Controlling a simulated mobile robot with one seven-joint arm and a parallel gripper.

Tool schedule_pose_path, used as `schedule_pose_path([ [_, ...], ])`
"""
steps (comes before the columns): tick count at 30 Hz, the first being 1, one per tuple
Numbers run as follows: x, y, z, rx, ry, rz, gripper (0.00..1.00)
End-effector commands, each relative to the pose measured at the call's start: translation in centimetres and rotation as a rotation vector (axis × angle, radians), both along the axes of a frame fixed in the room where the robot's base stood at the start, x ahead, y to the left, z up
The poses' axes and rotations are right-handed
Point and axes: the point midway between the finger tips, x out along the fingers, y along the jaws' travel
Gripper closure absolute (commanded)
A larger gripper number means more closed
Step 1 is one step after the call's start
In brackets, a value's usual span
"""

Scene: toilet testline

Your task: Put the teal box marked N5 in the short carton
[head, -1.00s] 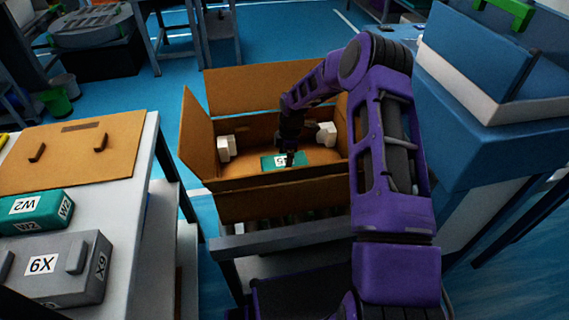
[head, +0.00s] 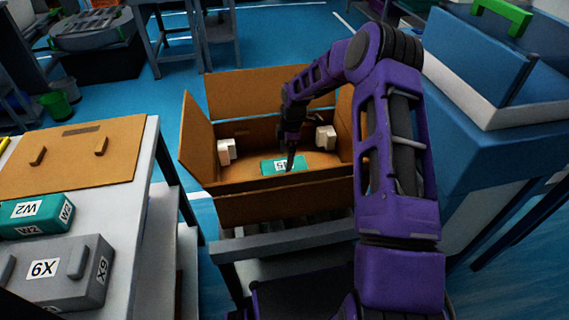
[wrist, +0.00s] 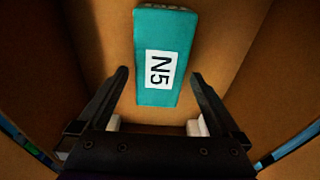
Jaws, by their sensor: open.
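The teal box marked N5 (head: 279,166) lies on the floor of the open short carton (head: 262,207), between its side walls. In the wrist view the teal box (wrist: 165,55) lies ahead of my gripper with its N5 label up. My gripper (head: 291,158) is inside the carton's opening, above the box. In the wrist view my gripper (wrist: 160,75) has its two fingers spread wide, one either side of the box's near end. Nothing is held, and I see no finger touching the box.
White blocks (head: 227,151) sit at the carton's inner left and right sides. The carton's flaps stand open. A white table (head: 130,215) at left holds a brown board (head: 75,160), a teal box marked W2 (head: 38,213) and a grey box marked X9 (head: 60,272). A blue machine (head: 500,120) stands at right.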

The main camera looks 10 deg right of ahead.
Motion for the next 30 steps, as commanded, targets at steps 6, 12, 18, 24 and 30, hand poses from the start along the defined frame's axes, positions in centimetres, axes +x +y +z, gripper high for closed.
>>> schedule_pose_path([
  [6, 0.0, -0.6, 4.9, -0.001, -0.002, 0.0, 0.0],
  [12, 0.0, -0.8, 7.1, 0.0, 0.0, 0.001, 0.0],
  [18, -0.1, -0.9, 7.6, 0.0, 0.001, 0.001, 0.0],
  [24, 0.0, -0.9, 7.6, 0.0, 0.001, 0.001, 0.0],
  [30, 0.1, -0.9, 7.7, -0.007, -0.004, -0.001, 0.0],
])
